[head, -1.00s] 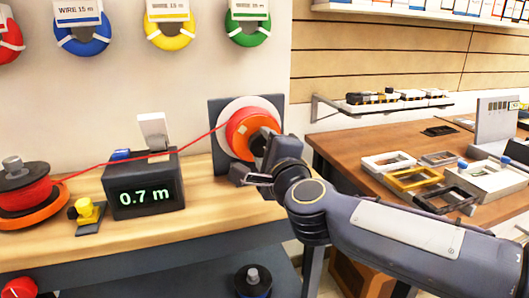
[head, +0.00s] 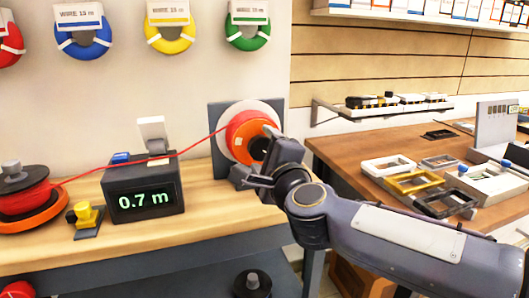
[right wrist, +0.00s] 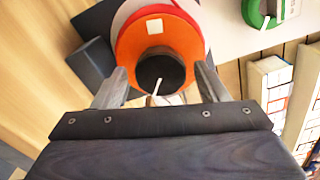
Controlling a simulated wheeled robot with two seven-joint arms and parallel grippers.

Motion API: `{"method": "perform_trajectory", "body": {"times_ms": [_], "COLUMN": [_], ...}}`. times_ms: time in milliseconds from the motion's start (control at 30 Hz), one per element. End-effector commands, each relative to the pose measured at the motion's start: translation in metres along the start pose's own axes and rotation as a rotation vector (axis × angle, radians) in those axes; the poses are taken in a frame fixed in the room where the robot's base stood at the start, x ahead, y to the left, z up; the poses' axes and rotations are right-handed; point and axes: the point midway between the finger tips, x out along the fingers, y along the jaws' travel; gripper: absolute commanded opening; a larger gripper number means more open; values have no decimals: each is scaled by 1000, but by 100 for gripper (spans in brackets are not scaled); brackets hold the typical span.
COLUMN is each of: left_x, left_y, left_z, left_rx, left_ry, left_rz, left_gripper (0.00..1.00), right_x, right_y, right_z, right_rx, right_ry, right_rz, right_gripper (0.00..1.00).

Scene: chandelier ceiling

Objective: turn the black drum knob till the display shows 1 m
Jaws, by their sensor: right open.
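The orange drum (head: 240,133) stands upright against a white disc and a dark plate. Its black knob (right wrist: 161,72) shows at the drum's centre in the right wrist view; in the head view my gripper mostly hides it. A red wire (head: 150,159) runs from the spool at left over the box to the drum. My right gripper (right wrist: 160,85) is open, with one finger on each side of the knob; I cannot tell whether they touch it. My left gripper is not in view.
A red wire spool (head: 25,192) and a yellow clamp (head: 86,214) stand at left on the wooden bench (head: 60,250). Another table (head: 350,150) with frames and small parts stands at right. Wire coils hang on the wall above.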

Motion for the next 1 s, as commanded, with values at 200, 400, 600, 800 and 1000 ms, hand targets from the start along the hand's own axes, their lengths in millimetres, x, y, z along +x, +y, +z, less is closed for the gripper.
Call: {"method": "perform_trajectory", "body": {"times_ms": [200,400,600,800,1000], "left_x": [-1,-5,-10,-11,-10], "left_y": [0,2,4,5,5], "left_z": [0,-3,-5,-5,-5], "left_rx": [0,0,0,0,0], "left_ry": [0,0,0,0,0], "left_rz": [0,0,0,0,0], "left_gripper": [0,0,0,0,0], "right_x": [-5,-35,-66,-78,-78], "right_y": [-1,-3,-2,0,0], "right_z": [0,1,0,0,0], "right_rx": [0,0,-1,0,0], "right_ry": [-1,-2,0,0,0], "right_rz": [-1,-3,-2,0,0], "right_gripper": [67,67,67,67,67]}}
